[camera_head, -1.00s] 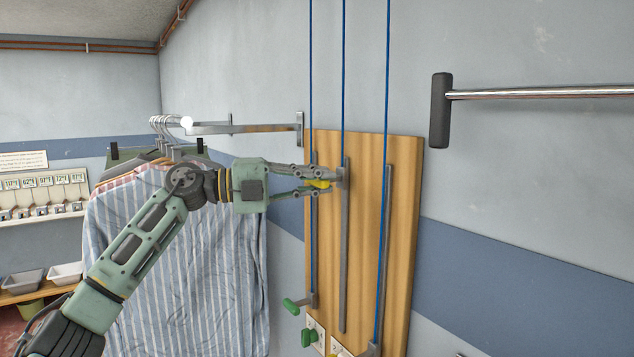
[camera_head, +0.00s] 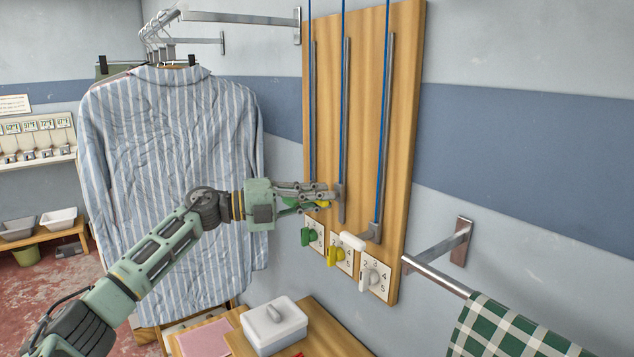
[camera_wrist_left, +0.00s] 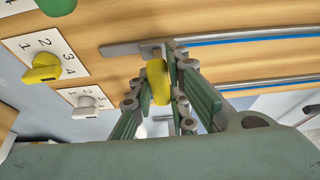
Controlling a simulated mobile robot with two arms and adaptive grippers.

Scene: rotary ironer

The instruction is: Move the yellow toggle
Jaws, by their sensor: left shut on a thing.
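The yellow toggle (camera_head: 323,204) is near the lower end of the middle rail (camera_head: 345,120) on the wooden board (camera_head: 408,100). My left gripper (camera_head: 328,195) is shut on it, and its fingers partly cover it. In the left wrist view the yellow toggle (camera_wrist_left: 158,82) shows as a rounded yellow handle between the fingers (camera_wrist_left: 165,90). My right gripper is not in view.
Below the rails are a green knob (camera_head: 308,236), a yellow knob (camera_head: 335,253) and a white knob (camera_head: 367,275) on numbered plates. A white toggle (camera_head: 352,241) sits right of the gripper. A striped shirt (camera_head: 165,150) hangs left, behind my arm.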

